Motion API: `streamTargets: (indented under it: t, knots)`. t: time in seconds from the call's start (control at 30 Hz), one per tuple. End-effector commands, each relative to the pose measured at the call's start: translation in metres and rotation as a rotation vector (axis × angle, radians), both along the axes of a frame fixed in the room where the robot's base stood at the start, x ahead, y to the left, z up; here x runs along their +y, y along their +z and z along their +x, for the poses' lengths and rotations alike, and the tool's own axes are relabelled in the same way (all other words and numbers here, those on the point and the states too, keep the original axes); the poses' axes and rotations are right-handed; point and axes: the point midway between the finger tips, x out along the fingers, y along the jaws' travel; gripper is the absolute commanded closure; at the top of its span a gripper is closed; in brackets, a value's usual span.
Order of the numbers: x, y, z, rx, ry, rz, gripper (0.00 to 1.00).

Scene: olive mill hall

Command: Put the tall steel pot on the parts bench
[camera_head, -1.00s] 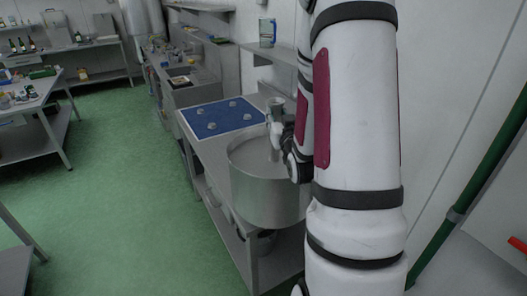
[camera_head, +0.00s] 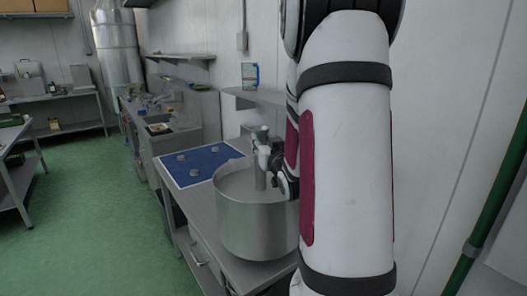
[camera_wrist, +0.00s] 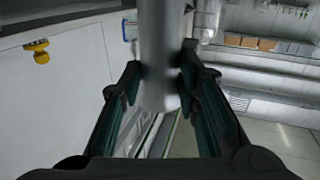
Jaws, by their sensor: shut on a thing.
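The tall steel pot (camera_head: 260,179) is a slim grey cylinder with a wider top. My gripper (camera_head: 266,158) is shut on its side and holds it upright. In the head view it overlaps the opening of a large round steel vessel; I cannot tell whether its foot is inside or above it. In the wrist view the pot (camera_wrist: 160,60) stands between the dark fingers of my gripper (camera_wrist: 158,85). My arm hides the right part of the vessel and bench. I cannot tell which bench is the parts bench.
The large steel vessel (camera_head: 250,228) stands at the near end of a steel bench (camera_head: 180,207). A blue mat (camera_head: 200,166) with several small round pieces lies behind it. A wall shelf (camera_head: 250,97) carries a blue-edged container (camera_head: 250,76). Green floor (camera_head: 100,220) is clear at left.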

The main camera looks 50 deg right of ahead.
Motion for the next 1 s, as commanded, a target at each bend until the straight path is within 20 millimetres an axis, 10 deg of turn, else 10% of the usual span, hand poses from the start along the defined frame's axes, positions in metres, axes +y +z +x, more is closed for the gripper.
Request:
streamTargets:
  t: [0.3, 1.0]
  knots:
    - [-0.025, -0.002, 0.042, -0.007, 0.000, -0.007, 1.00]
    - [-0.027, -0.036, 0.046, -0.008, 0.000, -0.006, 1.00]
